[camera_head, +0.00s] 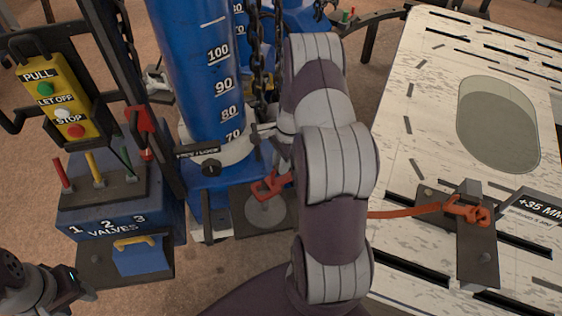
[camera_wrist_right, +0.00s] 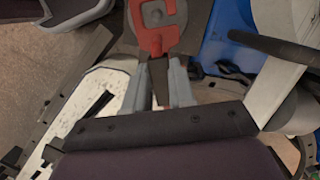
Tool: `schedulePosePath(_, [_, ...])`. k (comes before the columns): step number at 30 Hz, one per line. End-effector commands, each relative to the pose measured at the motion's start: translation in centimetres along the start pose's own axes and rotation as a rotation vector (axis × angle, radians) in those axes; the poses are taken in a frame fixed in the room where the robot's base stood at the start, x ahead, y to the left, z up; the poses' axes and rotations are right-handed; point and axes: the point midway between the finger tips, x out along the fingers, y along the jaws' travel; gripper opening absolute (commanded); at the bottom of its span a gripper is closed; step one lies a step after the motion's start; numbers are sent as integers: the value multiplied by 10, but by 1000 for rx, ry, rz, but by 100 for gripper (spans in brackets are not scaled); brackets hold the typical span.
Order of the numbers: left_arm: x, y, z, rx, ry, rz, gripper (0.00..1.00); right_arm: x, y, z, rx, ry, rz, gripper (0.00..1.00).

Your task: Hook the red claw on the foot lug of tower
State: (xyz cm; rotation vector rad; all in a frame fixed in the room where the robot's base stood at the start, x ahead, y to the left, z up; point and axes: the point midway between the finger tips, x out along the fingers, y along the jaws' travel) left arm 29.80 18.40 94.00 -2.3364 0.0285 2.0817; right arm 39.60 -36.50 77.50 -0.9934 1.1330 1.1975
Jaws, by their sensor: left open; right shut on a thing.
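The tower (camera_head: 205,90) is a blue column with a printed scale and a pale collar at its base. The red claw (camera_head: 272,186) is beside the tower's foot, above a dark plate with a grey disc. In the right wrist view, the red claw (camera_wrist_right: 153,35) shows in front of a grey disc. My right gripper (camera_wrist_right: 160,90) is shut on its shank; in the head view my right arm hides most of this gripper. I cannot make out the foot lug clearly or whether the claw touches it. My left gripper (camera_head: 82,288) is open and empty at the lower left.
A valve box (camera_head: 120,215) with coloured levers and a yellow button panel (camera_head: 62,100) stand at the left. Chains (camera_head: 258,50) hang beside the tower. A pale slotted bench (camera_head: 420,130) at the right carries another red hook (camera_head: 466,210) with an orange strap.

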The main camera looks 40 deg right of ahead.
Motion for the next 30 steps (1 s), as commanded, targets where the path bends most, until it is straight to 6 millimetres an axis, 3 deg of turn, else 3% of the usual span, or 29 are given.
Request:
schedulePosePath(5, [-8, 0, -1, 0, 0, 0, 44, -4, 0, 1, -1, 0, -4, 0])
schedulePosePath(30, [52, 0, 6, 0, 0, 0, 44, 86, -1, -15, -4, 1, -4, 0])
